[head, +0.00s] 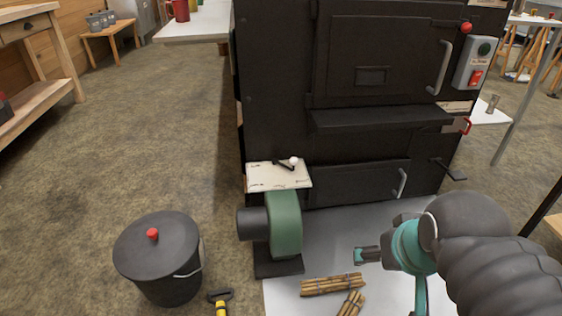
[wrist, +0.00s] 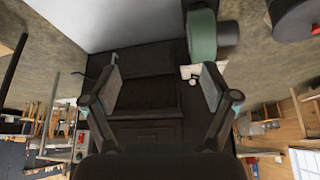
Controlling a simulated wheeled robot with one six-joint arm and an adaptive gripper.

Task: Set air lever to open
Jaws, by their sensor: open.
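A small black lever with a white ball knob (head: 290,162) lies across a pale marked plate (head: 263,178) above the green blower, low on the front of the black evaporator. The plate's markings are too small to read. In the wrist view, which is upside down, the plate (wrist: 186,72) shows just beside one finger. My gripper (head: 362,256) is to the right of the blower and apart from the lever, above the pale floor sheet. In the wrist view my gripper (wrist: 161,86) has its two fingers wide apart with nothing between them.
The green blower (head: 286,222) stands below the plate. A lidded black bucket (head: 157,255) is at left, and stick bundles (head: 332,284) lie on the sheet. A black handle (head: 449,169) sticks out at the evaporator's right.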

